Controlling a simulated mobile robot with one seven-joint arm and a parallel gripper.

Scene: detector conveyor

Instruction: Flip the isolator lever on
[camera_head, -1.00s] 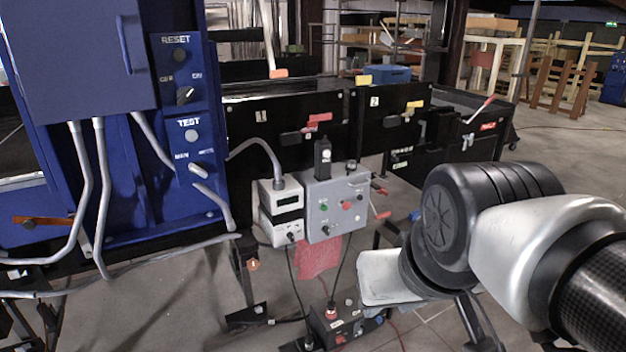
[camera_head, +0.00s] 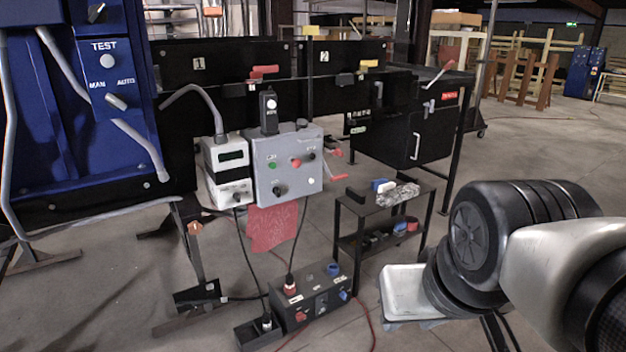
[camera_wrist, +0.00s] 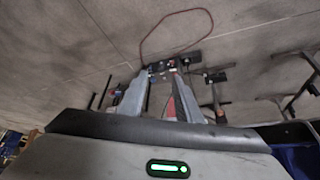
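Several red-handled levers show in the head view, and I cannot tell by sight which is the isolator lever. One red-tipped lever (camera_head: 441,74) slants up at the right end of the black conveyor. A small red handle (camera_head: 334,176) sticks out at the right side of the grey control box (camera_head: 262,180). Another red handle (camera_head: 264,70) is on the conveyor's front near label 1. My gripper (camera_wrist: 158,82) shows in the wrist view with its fingers apart and nothing between them, well above the floor.
A blue cabinet (camera_head: 70,160) stands at left. A black power box (camera_head: 315,298) with cables lies on the floor. A small black table (camera_head: 385,205) holds a blue-and-white item. A red cloth (camera_head: 272,228) hangs below the grey box. Floor at right is open.

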